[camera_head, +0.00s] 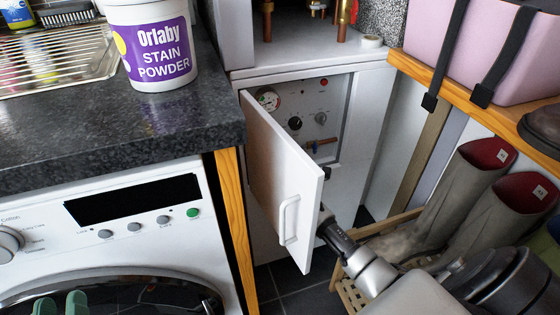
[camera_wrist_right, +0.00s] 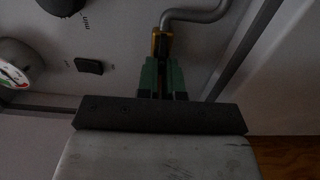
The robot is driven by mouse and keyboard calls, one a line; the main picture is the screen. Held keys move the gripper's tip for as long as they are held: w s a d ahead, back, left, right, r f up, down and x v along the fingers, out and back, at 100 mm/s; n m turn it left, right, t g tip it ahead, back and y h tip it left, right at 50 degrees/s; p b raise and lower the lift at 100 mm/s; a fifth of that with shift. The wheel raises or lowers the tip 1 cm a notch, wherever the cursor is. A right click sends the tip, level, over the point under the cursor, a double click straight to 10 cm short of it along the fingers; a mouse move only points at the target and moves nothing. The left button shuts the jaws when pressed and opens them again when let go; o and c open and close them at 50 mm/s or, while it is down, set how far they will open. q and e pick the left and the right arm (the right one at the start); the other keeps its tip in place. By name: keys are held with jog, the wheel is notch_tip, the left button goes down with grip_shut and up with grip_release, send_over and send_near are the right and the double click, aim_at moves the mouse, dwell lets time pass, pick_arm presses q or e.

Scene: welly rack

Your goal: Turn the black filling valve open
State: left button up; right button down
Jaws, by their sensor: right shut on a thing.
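The filling valve (camera_wrist_right: 162,44) shows in the right wrist view as a small brass-coloured body with dark parts, at the end of a grey bent pipe (camera_wrist_right: 196,14). My right gripper (camera_wrist_right: 162,76) has its green fingers shut on the valve's dark part, which they largely hide. In the head view my right arm reaches in from the lower right, and the open white cabinet door (camera_head: 283,170) hides that gripper. My left gripper (camera_head: 61,304) shows its two green fingertips at the bottom left, apart and empty, in front of the washing machine.
A worktop (camera_head: 100,135) with a stain powder tub (camera_head: 152,45) is left of the door. Wellies (camera_head: 470,185) stand close to my right arm.

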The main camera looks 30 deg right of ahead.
jog(key=shift+f, duration=0.1)
jog(key=c, duration=1.3)
grip_release()
